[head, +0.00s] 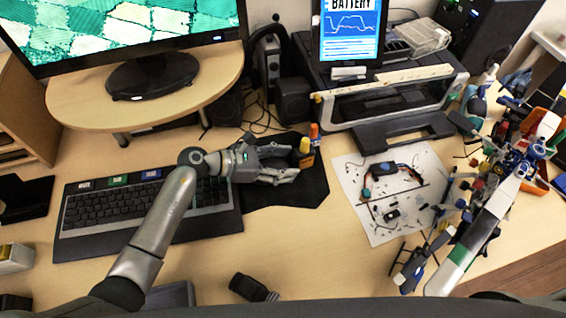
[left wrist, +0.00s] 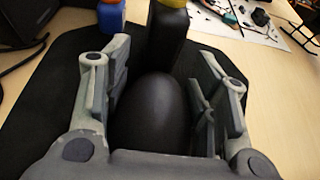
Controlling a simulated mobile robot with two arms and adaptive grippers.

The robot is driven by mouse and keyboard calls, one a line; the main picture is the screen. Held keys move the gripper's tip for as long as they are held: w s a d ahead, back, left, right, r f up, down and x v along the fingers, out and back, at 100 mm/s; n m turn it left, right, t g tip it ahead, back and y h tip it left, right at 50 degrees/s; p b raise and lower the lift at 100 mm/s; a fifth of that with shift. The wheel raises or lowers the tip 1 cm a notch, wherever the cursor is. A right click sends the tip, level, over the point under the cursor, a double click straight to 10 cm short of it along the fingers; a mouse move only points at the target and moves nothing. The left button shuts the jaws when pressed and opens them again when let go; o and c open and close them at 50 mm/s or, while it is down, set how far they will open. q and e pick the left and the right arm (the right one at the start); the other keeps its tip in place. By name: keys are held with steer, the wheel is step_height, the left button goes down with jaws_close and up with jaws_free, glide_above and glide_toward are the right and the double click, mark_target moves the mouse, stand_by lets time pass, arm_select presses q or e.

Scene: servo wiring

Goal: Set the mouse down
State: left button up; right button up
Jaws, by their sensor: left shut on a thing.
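The mouse (left wrist: 150,115) is a smooth, rounded black shape between the two grey fingers in the left wrist view. My left gripper (head: 291,163) is shut on it, over the black mouse pad (head: 305,192) right of the keyboard. In the head view the fingers and the dark pad mostly hide the mouse. I cannot tell whether its underside touches the pad. The pad also shows in the left wrist view (left wrist: 50,95). My right gripper does not show in either view.
The keyboard (head: 92,212) lies under my left arm. A dark upright item with a yellow top (head: 304,147) and an orange-and-blue item (head: 314,134) stand just beyond the fingertips. A white sheet (head: 385,228) with electronic parts lies to the right.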

arm_select(q)
steer(key=o, duration=1.1)
steer(key=shift+r+p, duration=0.2)
steer(key=shift+p, duration=0.15)
steer(key=b+v, duration=0.1)
steer(key=v, duration=1)
steer(key=shift+a+f+b, duration=0.15)
steer(key=shift+f+b, duration=0.05)
steer(key=shift+b, duration=0.15)
steer(key=shift+s+a+r, duration=0.1)
steer(key=shift+a+r, duration=0.15)
steer(key=shift+a, duration=0.05)
